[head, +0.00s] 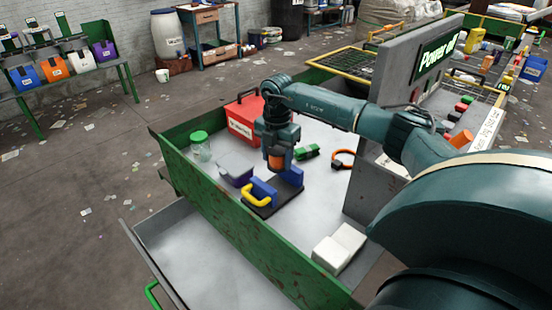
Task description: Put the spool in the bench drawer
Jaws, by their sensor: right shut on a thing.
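My right gripper (278,148) reaches over the bench from the right and points down. It is shut on a small orange thing, which looks like the spool (277,162); the gripper hides much of it. The spool is just above or beside a blue block fixture with a yellow handle (254,197) on a dark base; I cannot tell whether they touch. The bench drawer (190,236) is pulled out at the lower left, with a green handle (152,294). The visible part of its floor is bare. My left gripper is not in view.
The green bench wall (225,213) stands between the bench top and the drawer. A grey panel stands right.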

